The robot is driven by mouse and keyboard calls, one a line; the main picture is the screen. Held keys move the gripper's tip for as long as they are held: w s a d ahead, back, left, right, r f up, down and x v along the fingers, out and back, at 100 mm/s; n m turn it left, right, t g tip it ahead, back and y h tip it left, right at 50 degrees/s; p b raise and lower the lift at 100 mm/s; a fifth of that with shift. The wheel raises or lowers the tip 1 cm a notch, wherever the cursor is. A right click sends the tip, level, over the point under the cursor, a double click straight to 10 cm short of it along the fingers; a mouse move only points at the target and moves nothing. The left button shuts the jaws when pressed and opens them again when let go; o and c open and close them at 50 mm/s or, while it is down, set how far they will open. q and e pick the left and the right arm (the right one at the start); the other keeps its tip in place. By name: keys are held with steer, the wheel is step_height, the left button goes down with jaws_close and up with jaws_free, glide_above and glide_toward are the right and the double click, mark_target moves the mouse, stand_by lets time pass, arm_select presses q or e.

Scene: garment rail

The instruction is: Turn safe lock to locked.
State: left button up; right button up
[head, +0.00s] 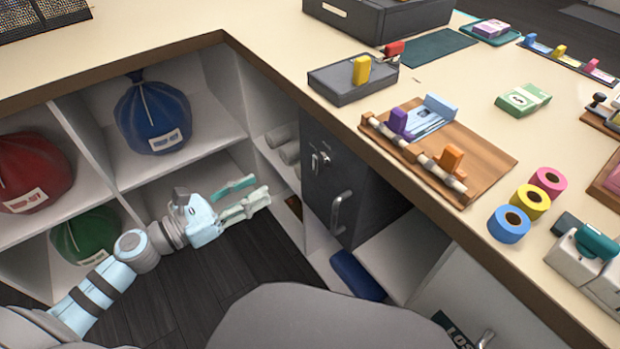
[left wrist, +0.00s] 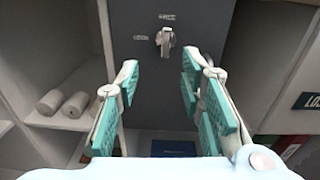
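The dark grey safe (head: 338,205) sits in the shelving under the counter, with its door shut and a bar handle on its front. Its silver lock knob (head: 317,162) is on the upper part of the door. In the left wrist view the knob (left wrist: 165,40) appears roughly upright, with one small label above it and one to its left; I cannot read them. My left gripper (head: 256,190) is open and empty, in front of the safe and apart from the knob. In the wrist view the knob shows beyond and between the fingers (left wrist: 160,72). My right gripper is out of view.
Shelves left of the safe hold blue (head: 153,115), red (head: 30,172) and green (head: 88,235) bags. White rolls (head: 285,145) lie beside the safe. The counter edge overhangs above it. Dark floor (head: 200,290) in front is free.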

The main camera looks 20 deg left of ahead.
mark_target(314, 159)
arm_select(q)
steer(key=shift+m+h, duration=0.3)
steer(key=shift+m, duration=0.2)
steer(key=p+x, duration=0.1)
steer(key=x, duration=0.8)
steer(key=p+x, duration=0.1)
steer(key=x, duration=0.4)
steer(key=shift+d+r+p, duration=0.35)
steer(key=shift+d, duration=0.05)
steer(key=shift+s, duration=0.1)
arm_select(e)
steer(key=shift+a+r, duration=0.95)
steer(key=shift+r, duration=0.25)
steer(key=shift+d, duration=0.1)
arm_select(q)
jaws_close()
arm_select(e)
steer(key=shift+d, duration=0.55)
